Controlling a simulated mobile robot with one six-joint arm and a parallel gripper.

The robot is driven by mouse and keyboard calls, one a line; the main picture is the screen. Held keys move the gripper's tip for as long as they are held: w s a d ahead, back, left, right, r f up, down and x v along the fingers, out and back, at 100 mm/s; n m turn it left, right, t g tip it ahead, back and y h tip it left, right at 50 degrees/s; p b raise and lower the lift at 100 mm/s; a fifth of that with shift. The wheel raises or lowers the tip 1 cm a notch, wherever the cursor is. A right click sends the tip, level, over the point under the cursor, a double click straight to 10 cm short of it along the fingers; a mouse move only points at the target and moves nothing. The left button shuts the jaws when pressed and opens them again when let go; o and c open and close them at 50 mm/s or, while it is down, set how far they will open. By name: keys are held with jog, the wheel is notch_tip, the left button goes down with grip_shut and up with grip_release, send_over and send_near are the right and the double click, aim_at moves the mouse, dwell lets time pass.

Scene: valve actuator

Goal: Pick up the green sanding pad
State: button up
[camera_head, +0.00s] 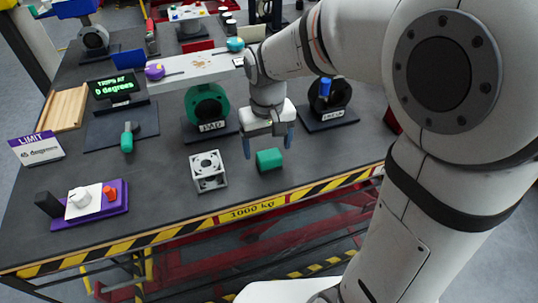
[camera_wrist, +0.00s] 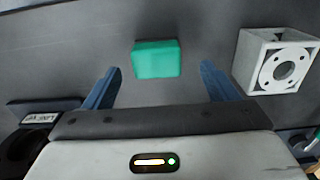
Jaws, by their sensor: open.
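The green sanding pad (camera_head: 269,160) is a small teal-green block lying on the dark workbench (camera_head: 160,185). In the wrist view the pad (camera_wrist: 156,59) lies ahead of the gap between my fingers, slightly left of its middle. My gripper (camera_head: 268,146) has its two blue fingers spread apart and points down near the pad in the head view. In the wrist view my gripper (camera_wrist: 160,85) is empty, and its fingers stand either side of the pad with no visible contact. The exact height above the bench is hard to tell.
A white cube-shaped frame with a round opening (camera_head: 208,171) stands left of the pad. A green valve body (camera_head: 208,105) and a black fixture with a blue part (camera_head: 328,98) stand behind. The striped bench edge (camera_head: 250,210) is close in front.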

aim_at(269, 154)
jog(key=f, duration=0.4)
jog(key=shift+d+f, duration=0.2)
jog(key=shift+f, duration=0.1)
jog(key=shift+w, duration=0.1)
jog(key=c, duration=1.1)
jog(key=shift+r, duration=0.1)
notch_tip(269, 154, up, 10)
